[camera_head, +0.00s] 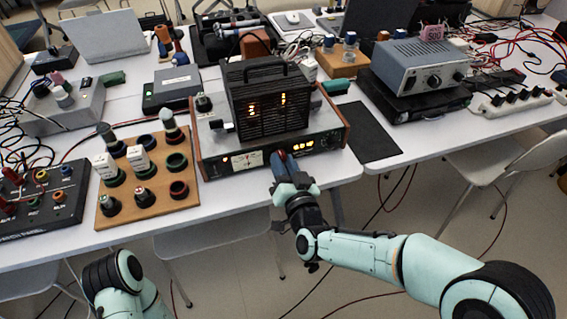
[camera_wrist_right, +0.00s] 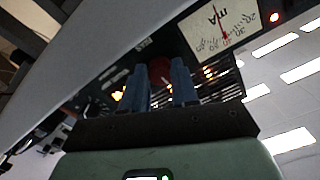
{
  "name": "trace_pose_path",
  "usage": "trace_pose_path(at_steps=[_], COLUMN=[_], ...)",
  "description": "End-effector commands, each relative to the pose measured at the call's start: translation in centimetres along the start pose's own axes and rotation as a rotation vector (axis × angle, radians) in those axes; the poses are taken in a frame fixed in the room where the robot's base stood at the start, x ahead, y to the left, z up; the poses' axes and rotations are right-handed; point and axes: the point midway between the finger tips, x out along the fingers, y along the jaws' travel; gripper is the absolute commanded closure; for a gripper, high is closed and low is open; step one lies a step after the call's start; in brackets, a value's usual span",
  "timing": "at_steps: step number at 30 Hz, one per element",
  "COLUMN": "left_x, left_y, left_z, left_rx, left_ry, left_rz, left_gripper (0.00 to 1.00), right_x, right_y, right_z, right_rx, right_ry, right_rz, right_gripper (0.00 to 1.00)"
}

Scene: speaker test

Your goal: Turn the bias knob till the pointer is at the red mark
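The device with the meter (camera_head: 210,160) has wooden sides and stands at the table's front edge. Its white mA meter (camera_head: 247,160) also shows, tilted, in the right wrist view (camera_wrist_right: 228,24), with a reddish line across the scale. I cannot tell pointer from mark there. My right gripper (camera_head: 283,158) is at the front panel, right of the meter. In the right wrist view its two blue fingers (camera_wrist_right: 162,78) stand apart with a dark red knob (camera_wrist_right: 160,70) between their tips. Whether they press on it is unclear. My left arm shows at the bottom left, its gripper out of view.
A black grilled box (camera_head: 268,105) with glowing orange digits stands on the device. Left is a wooden board (camera_head: 150,208) with coloured rings and pegs. Right are a black mat (camera_head: 372,132) and a grey instrument (camera_head: 418,65). The table edge runs just below the panel.

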Motion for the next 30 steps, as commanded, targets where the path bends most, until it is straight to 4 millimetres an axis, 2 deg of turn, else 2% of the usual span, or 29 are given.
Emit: trace_pose_path(at_steps=[1, 2, 3, 14, 19, 27, 30], left_x=[0.0, 0.0, 0.0, -0.1, -0.7, -2.0, -1.8], left_y=[0.0, 0.0, 0.0, 0.1, 0.7, 2.1, 2.2], left_z=[0.0, 0.0, 0.0, -0.1, -0.8, -2.3, -2.6], left_rx=[0.000, 0.000, 0.000, 0.002, 0.011, 0.031, 0.033], left_ry=[0.000, 0.000, 0.000, 0.005, 0.033, 0.096, 0.101], left_rz=[0.000, 0.000, 0.000, 0.002, 0.015, 0.042, 0.045], left_gripper=[1.00, 1.00, 1.00, 1.00, 1.00, 1.00, 1.00], right_x=[0.0, 0.0, 0.0, -0.5, -3.1, -9.6, -11.3], right_y=[0.0, 0.0, 0.0, 0.0, -0.1, 0.0, 0.1], right_z=[0.1, 0.1, 0.1, 0.0, -0.1, -0.1, 0.0], right_rx=[0.000, -0.001, -0.001, -0.001, -0.002, -0.001, 0.000], right_ry=[-0.002, -0.002, -0.001, -0.001, -0.001, -0.002, 0.002], right_rz=[0.000, 0.000, 0.000, 0.000, 0.000, 0.001, 0.000], right_gripper=[0.58, 0.49, 0.46, 0.46, 0.46, 0.46, 0.46])
